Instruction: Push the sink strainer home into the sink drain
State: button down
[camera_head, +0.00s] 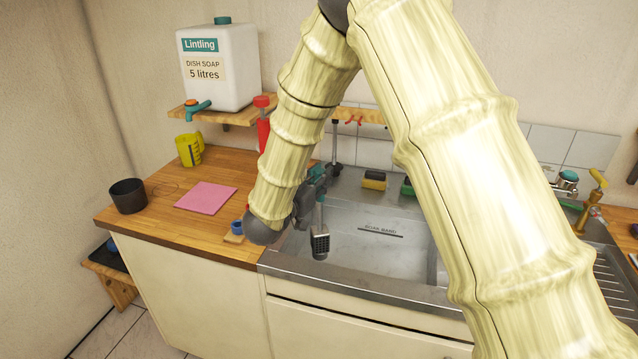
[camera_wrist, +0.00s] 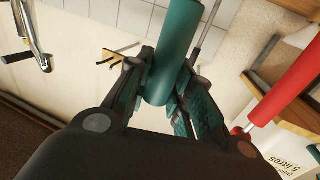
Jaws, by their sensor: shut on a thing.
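My gripper (camera_head: 314,190) is shut on the sink strainer (camera_head: 320,244), which hangs below it over the near left part of the sink. The strainer has a dark grey, perforated lower end and a stem. In the wrist view its teal cylindrical handle (camera_wrist: 173,50) is between the two fingers of my gripper (camera_wrist: 160,85). The steel sink (camera_head: 365,255) has a basin with a dark lettered slot in its back wall. The sink drain is not visible; the near rim and my arm hide parts of the basin.
A wooden counter (camera_head: 160,225) left of the sink holds a pink cloth (camera_head: 206,196), a black pot (camera_head: 128,196) and a yellow jug (camera_head: 190,150). A shelf (camera_head: 215,115) bears a soap canister (camera_head: 220,65). Sponges (camera_head: 374,180) lie behind the basin; a brass tap (camera_head: 591,202) stands right.

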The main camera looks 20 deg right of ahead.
aim_at(319, 208)
jog(key=shift+f, duration=0.3)
jog(key=shift+s, duration=0.1)
jog(key=shift+a, duration=0.1)
jog(key=shift+s+f, duration=0.15)
jog(key=shift+f, duration=0.3)
jog(key=shift+f+b, duration=1.2)
jog(key=shift+f, duration=0.75)
jog(key=shift+f+b, duration=0.85)
jog(key=shift+f, duration=1.1)
jog(key=c, duration=1.2)
grip_release()
jog(key=shift+o, duration=0.2)
